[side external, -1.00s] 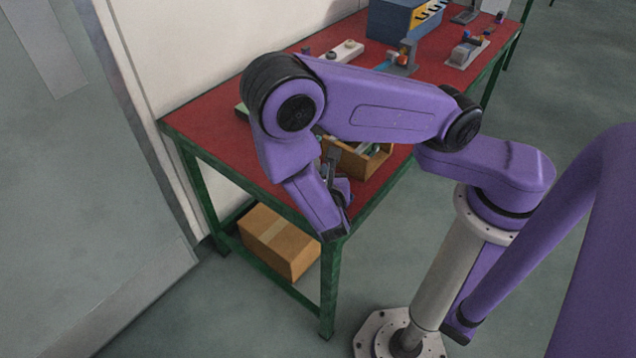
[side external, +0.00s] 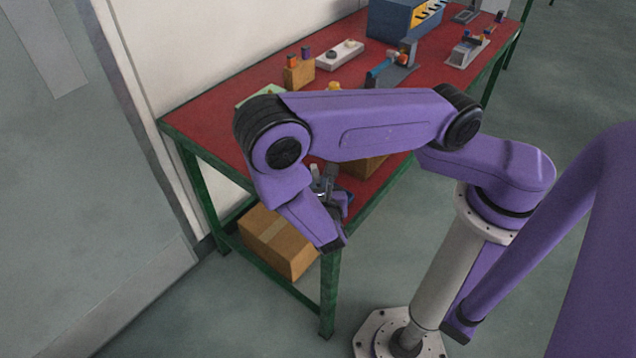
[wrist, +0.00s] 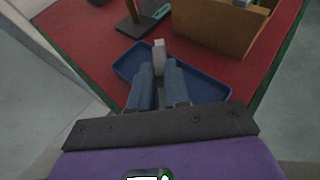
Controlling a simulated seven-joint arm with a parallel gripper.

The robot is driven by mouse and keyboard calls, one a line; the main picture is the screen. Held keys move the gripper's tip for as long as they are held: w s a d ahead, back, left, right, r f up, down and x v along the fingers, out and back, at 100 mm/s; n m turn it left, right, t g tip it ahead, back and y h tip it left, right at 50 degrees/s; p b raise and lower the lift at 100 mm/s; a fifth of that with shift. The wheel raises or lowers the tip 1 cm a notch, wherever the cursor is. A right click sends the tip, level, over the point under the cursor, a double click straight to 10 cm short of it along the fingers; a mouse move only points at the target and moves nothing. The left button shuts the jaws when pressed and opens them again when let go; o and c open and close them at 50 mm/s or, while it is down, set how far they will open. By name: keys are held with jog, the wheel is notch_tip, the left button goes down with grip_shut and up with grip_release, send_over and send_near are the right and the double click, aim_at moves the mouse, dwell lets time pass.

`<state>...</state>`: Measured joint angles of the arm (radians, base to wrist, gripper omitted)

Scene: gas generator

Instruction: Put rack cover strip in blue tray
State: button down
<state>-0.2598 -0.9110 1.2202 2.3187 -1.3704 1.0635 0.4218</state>
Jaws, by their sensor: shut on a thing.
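In the wrist view my gripper (wrist: 160,80) is shut on a light grey strip, the rack cover strip (wrist: 159,56), whose end sticks out beyond the fingertips. The blue tray (wrist: 207,87) lies behind and around the fingers in that view, on the red table top. The strip appears over the tray's inside; I cannot tell whether it touches the tray floor. In the side view my gripper (side external: 325,186) is at the table's near corner, partly hidden by my own wrist, and the tray is mostly hidden there.
A wooden box (wrist: 215,30) stands close beside the tray, also seen in the side view (side external: 366,167). A dark stand (wrist: 130,22) is beyond the tray. Several items, including a blue case (side external: 392,20) and an orange block (side external: 299,71), stand farther along the table.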

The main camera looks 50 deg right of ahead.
jog(key=c, duration=1.1)
grip_release()
jog(key=shift+r, duration=0.5)
jog(key=v, duration=1.2)
jog(key=s+d+r+m+g+y, duration=0.4)
jog(key=d+r+m+y, duration=0.1)
jog(key=d+r+m, duration=0.1)
jog(key=s+d+r+m+g+y, duration=0.5)
jog(key=r+m, duration=0.3)
jog(key=r, duration=0.1)
jog(key=shift+s+d+r, duration=0.25)
jog(key=shift+s+d, duration=0.05)
jog(key=shift+d, duration=0.1)
